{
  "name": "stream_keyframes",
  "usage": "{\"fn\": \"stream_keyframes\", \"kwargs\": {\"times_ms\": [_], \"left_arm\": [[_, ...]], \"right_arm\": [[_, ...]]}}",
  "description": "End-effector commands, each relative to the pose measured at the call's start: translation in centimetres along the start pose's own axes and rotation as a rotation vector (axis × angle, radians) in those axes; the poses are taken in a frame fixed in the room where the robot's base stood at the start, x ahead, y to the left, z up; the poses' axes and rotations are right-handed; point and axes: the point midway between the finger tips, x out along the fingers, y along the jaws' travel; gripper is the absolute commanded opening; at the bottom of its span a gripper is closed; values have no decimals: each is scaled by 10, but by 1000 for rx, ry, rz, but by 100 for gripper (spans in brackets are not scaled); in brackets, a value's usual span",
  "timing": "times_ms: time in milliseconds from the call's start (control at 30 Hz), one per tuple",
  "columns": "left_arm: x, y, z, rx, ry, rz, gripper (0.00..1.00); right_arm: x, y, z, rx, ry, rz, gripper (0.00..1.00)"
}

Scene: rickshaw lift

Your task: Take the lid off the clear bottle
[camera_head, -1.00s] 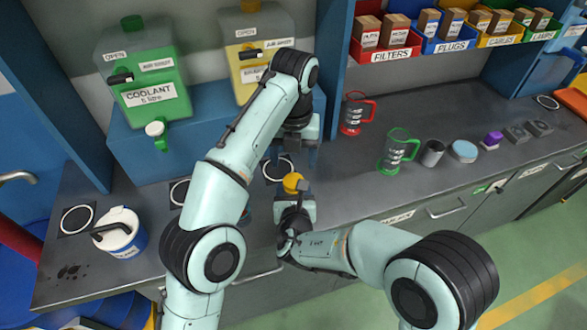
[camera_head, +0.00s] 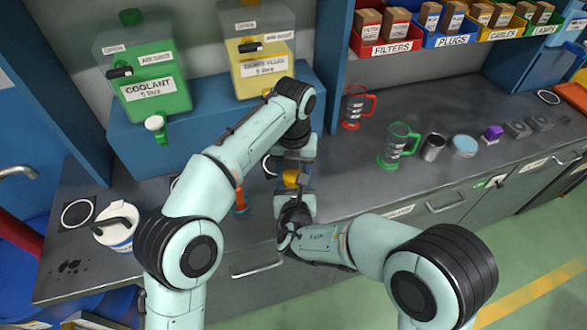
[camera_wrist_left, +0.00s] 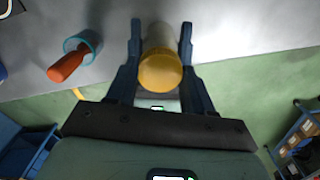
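The clear bottle shows mainly by its yellow lid (camera_head: 291,177), at the counter's front edge. In the left wrist view the lid (camera_wrist_left: 160,73) faces me, with a pale stretch of bottle (camera_wrist_left: 161,38) beyond it. My left gripper (camera_head: 294,168) is over the lid from above. Its fingers stand on both sides of the lid, close to it; I cannot tell whether they touch. My right gripper (camera_head: 295,203) comes from the front, just below the lid, and appears closed around the bottle's body, which is mostly hidden in the head view.
An orange-handled tool in a blue holder (camera_head: 240,202) stands left of the grippers. A white tub (camera_head: 116,228) is farther left. A red mug (camera_head: 354,107), a green mug (camera_head: 398,146) and small items stand on the right. Coolant (camera_head: 143,75) and yellow (camera_head: 255,55) canisters stand behind.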

Motion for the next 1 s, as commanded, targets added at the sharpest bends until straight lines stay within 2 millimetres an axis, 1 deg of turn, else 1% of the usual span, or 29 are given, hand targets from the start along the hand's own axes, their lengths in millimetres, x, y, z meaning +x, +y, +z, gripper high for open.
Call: {"fn": "stream_keyframes", "kwargs": {"times_ms": [33,67,100,267,367,467,700,800,900,1000], "left_arm": [[0,0,0,0,0,0,27],[0,0,0,0,0,0,17],[0,0,0,0,0,0,14],[0,0,0,-6,0,0,14],[0,0,0,-76,0,0,14],[-1,0,0,-246,-1,0,14],[-1,0,0,-791,-1,0,14],[-1,0,0,-981,0,0,14],[-1,0,0,-1111,-1,-1,14],[-1,0,0,-1176,-1,-1,14]], "right_arm": [[0,0,0,0,0,0,0],[0,0,0,0,0,0,0],[0,0,0,0,0,0,0],[0,0,0,0,0,0,0],[0,0,0,0,0,0,0],[0,0,0,0,0,0,0],[0,0,0,0,0,0,0],[0,0,0,0,0,0,0],[0,0,0,0,0,0,0],[0,0,0,0,0,0,0]]}}
